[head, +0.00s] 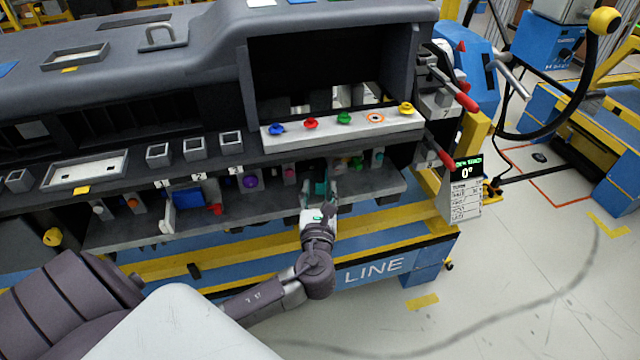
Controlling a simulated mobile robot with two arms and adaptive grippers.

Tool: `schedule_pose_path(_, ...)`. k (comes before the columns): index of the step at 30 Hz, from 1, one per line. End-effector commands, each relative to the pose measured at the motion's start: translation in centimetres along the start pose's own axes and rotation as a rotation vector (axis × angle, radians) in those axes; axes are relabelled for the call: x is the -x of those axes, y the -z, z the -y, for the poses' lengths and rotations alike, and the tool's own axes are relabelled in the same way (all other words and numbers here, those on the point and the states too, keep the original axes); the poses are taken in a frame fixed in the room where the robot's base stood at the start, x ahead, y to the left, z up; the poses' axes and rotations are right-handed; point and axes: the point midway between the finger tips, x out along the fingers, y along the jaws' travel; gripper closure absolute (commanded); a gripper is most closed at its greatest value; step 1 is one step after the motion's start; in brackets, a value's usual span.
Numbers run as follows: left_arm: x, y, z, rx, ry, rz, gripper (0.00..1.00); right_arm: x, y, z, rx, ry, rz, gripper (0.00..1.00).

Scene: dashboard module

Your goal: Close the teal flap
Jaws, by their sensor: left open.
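A small teal part (320,187) shows at the lower shelf of the dashboard module, right in front of my left gripper (319,188). It looks like the teal flap, but the gripper hides much of it, and I cannot tell its angle. My left gripper is open, with its fingers reaching under the dashboard's edge around the teal part. I cannot tell whether they touch it. My right gripper is not in view.
Several small coloured knobs line the lower shelf, among them a purple one (250,182) to the left. A white strip (343,128) with coloured buttons sits above. A yellow rail (190,263) runs below. Levers with red handles (459,96) stand at the right.

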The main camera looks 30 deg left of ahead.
Motion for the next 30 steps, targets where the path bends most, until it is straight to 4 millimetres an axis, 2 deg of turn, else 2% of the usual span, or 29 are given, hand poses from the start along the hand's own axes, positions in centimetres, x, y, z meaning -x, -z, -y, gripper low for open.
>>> schedule_pose_path(6, -1.5, 0.0, 0.0, 0.001, 0.001, -0.001, 0.53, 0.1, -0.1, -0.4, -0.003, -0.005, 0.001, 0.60)
schedule_pose_path(14, -1.6, 0.0, 0.0, 0.001, 0.001, -0.001, 0.53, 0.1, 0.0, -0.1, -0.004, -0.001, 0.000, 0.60)
schedule_pose_path(23, -1.6, 0.0, 0.0, 0.001, 0.000, -0.001, 1.00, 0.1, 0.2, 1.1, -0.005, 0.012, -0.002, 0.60)
schedule_pose_path(30, -1.6, 0.0, 0.0, 0.001, -0.002, -0.001, 1.00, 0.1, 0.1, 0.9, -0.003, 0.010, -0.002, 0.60)
